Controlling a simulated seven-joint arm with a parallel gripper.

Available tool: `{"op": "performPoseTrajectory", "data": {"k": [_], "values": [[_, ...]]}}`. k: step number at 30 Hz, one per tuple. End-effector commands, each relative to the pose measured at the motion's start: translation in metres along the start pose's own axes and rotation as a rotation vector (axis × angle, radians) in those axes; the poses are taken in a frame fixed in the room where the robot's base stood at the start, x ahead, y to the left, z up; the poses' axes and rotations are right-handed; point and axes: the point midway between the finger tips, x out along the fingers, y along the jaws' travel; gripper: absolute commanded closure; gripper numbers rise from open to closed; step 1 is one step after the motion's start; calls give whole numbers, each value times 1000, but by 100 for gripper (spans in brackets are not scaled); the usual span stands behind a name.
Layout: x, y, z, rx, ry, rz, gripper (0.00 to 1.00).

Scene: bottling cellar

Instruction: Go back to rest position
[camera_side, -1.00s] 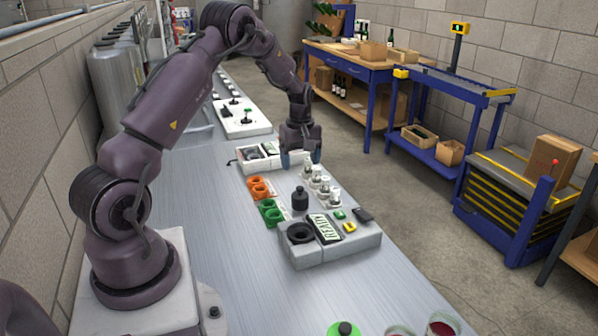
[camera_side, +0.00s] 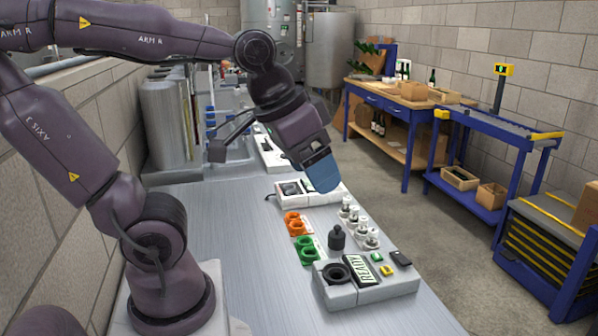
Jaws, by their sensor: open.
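My gripper (camera_side: 268,172) is raised above the steel bench in the side view, on the far side of the READY device. Its two fingers are spread wide apart, one dark to the left and one with a blue pad to the right. Nothing is between them. The arm is lifted and folded back over its base at the left.
On the bench (camera_side: 215,235) stand a grey device with a READY display (camera_side: 361,270), a black knobbed piece (camera_side: 337,238), orange rings (camera_side: 296,224), green rings (camera_side: 309,250) and several white-capped pieces (camera_side: 367,236). A blue cart (camera_side: 480,207) stands right. Air above the bench is free.

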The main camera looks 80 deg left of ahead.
Motion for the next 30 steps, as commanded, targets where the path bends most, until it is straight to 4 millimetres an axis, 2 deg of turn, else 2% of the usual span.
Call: {"op": "performPoseTrajectory", "data": {"k": [3,6,30], "values": [[-4,6,17,85,30,10,26],[-5,7,22,112,37,12,26],[-5,7,22,110,37,12,26]]}}
